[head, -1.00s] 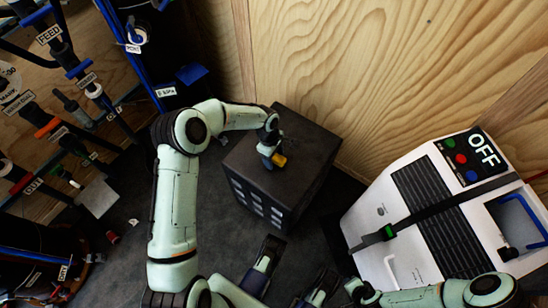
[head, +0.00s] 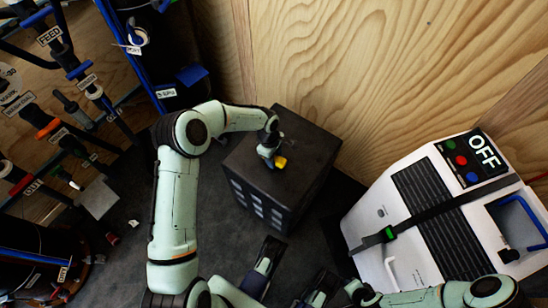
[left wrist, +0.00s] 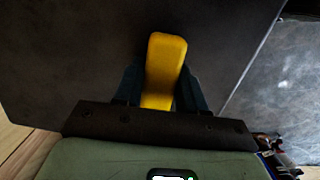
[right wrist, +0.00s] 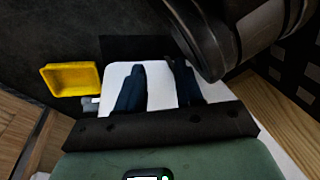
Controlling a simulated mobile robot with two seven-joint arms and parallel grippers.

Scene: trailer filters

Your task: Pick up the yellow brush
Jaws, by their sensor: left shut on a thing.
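The yellow brush (head: 280,161) is at the top of the dark box (head: 307,146) in the head view. My left gripper (head: 267,157) reaches down over the box top and is shut on the brush. In the left wrist view the brush's yellow part (left wrist: 163,70) stands out between the two dark fingers; the rest of it is hidden. I cannot tell whether the brush still touches the box. My right gripper (right wrist: 155,65) shows in the right wrist view with its fingers apart and nothing between them, over a white surface.
A white machine with an OFF panel (head: 485,155) and dark strap stands at right. Labelled pipes and valves (head: 60,125) fill the left side. A wooden wall (head: 400,60) rises behind the box. A yellow tray (right wrist: 70,78) and a dark cylinder (right wrist: 215,35) are near my right gripper.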

